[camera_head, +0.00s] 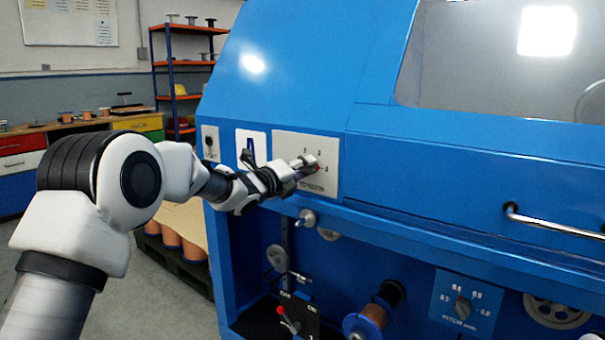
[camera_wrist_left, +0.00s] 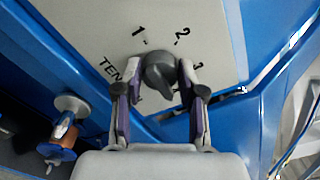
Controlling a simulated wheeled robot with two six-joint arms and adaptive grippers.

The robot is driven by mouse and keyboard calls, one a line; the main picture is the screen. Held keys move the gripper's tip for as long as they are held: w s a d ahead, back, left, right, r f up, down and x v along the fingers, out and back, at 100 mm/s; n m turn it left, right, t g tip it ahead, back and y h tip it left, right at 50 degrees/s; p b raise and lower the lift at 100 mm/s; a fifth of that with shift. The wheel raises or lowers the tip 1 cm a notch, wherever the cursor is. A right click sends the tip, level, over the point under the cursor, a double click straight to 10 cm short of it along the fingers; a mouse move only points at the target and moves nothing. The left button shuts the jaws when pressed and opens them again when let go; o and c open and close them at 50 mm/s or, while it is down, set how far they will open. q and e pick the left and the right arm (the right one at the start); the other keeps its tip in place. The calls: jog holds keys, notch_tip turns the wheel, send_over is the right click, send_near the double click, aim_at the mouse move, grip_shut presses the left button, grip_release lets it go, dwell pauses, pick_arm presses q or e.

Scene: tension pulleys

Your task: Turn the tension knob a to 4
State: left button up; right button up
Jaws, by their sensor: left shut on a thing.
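The tension knob (camera_wrist_left: 160,70) is dark grey and sits on a pale dial plate (camera_head: 283,148) on the blue machine's sloped front. In the left wrist view the numbers 1, 2 and 3 show around it, and part of the lettering. My left gripper (camera_head: 308,166) is at the plate, its fingers shut on the knob, one on each side in the left wrist view (camera_wrist_left: 162,66). The knob's tapered end points down toward my palm there. Fingers partly hide the dial.
A lower dial panel (camera_head: 465,298) with its own knob, a red-handled lever (camera_head: 287,318), pulleys and a copper spool (camera_head: 372,318) lie below. A small switch plate (camera_head: 210,142) is left of the dial. A metal handle bar (camera_head: 550,220) sticks out at right.

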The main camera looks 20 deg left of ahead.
pick_arm(q)
jog(key=o, duration=1.1)
jog(key=shift+d, duration=0.15)
jog(key=shift+o, duration=0.2)
jog(key=v, duration=1.2)
